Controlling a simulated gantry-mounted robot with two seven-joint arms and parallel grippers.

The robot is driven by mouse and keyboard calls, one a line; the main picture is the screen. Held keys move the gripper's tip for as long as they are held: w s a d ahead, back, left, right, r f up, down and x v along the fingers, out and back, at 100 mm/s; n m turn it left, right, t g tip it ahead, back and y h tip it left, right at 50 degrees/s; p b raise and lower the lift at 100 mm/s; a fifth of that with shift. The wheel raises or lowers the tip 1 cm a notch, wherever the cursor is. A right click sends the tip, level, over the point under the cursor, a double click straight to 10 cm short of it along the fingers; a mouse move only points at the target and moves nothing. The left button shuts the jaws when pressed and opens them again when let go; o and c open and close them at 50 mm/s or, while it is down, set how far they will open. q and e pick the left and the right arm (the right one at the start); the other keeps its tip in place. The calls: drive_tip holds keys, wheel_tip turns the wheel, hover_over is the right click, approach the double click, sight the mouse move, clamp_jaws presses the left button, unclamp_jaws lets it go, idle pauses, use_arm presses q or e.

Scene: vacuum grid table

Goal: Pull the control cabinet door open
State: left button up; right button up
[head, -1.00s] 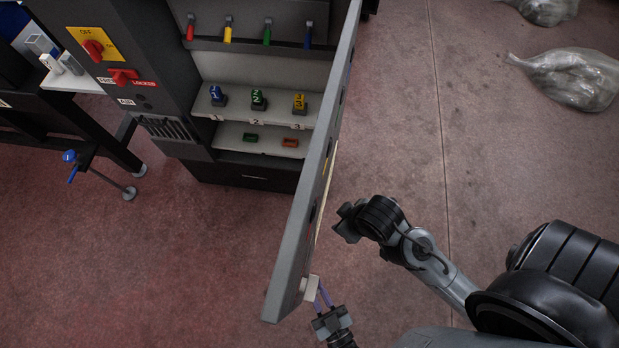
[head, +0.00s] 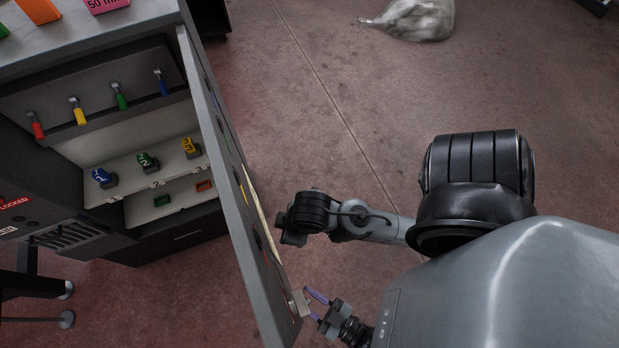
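The control cabinet (head: 185,245) stands at the left with its front open, showing its shelves. Its grey door (head: 236,195) stands swung well out from the cabinet's right side. A small pale handle (head: 299,303) sits near the door's free end, on the outer face. My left gripper (head: 312,303), with purple fingers, comes from below and has its fingers at the handle, seemingly closed on it; the exact contact is too small to see. My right arm is bent to the right of the door, apart from it; I cannot make out its gripper.
Inside the cabinet are coloured levers (head: 121,100), numbered blocks (head: 148,162) and small green and orange pieces (head: 162,200). A dark-legged stand (head: 30,290) is at the lower left. A plastic bag (head: 415,18) lies on the floor at the top. The floor right of the door is open.

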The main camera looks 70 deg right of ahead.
use_arm(q)
drive_tip(key=v, duration=1.1)
drive_tip(key=shift+r, duration=0.1)
drive_tip(key=shift+c, duration=0.3)
